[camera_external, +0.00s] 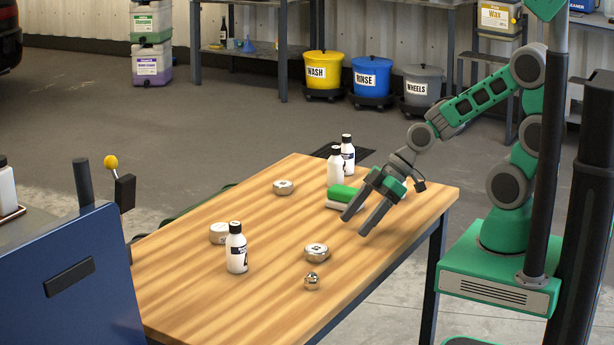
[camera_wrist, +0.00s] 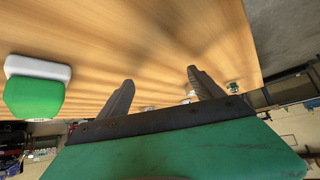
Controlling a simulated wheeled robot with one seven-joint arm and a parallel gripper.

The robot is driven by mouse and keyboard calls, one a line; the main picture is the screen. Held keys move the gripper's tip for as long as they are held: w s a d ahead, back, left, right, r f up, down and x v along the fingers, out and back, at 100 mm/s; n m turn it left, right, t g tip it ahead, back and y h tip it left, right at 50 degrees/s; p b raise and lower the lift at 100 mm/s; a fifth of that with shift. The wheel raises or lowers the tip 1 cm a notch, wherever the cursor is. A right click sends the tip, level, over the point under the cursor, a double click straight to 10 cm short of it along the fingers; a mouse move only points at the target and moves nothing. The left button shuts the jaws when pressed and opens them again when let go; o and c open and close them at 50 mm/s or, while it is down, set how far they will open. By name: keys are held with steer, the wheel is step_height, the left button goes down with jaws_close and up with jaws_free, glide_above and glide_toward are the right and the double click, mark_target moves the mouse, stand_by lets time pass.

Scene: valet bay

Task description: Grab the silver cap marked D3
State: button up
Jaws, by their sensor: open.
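Several round silver caps sit on the wooden table. One cap (camera_external: 284,187) lies toward the far side and another (camera_external: 219,233) at the left beside a bottle. A third cap (camera_external: 317,252) lies near the front right, with a smaller shiny silver piece (camera_external: 312,282) just in front of it. Their markings are too small to read, so I cannot tell which is D3. My gripper (camera_external: 352,228) is open and empty above the right part of the table, apart from every cap. Its two spread fingers also show in the wrist view (camera_wrist: 161,75), with small unclear objects beyond them.
A white bottle (camera_external: 236,252) stands beside the left cap. Two more bottles, one nearer (camera_external: 335,171) and one farther (camera_external: 348,158), stand behind a green-and-white block (camera_external: 342,194) near my gripper. The wooden table (camera_external: 190,275) is clear at its front left.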

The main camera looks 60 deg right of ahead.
mark_target(322, 247)
steer(key=a+n+y, duration=0.1)
steer(key=a, duration=0.1)
steer(key=a+r+y, duration=0.1)
steer(key=a+y, duration=0.1)
steer(key=a, duration=0.1)
steer(key=a+n+y, duration=0.1)
steer(key=a, duration=0.2)
steer(key=shift+s+a+r+n+y, duration=0.25)
steer(key=shift+s+n+y, duration=0.05)
steer(key=shift+s, duration=0.05)
steer(key=x, duration=0.7)
steer(key=shift+a+b, duration=0.3)
steer(key=shift+b, duration=0.05)
steer(key=shift+c, duration=0.4)
steer(key=c, duration=1.4)
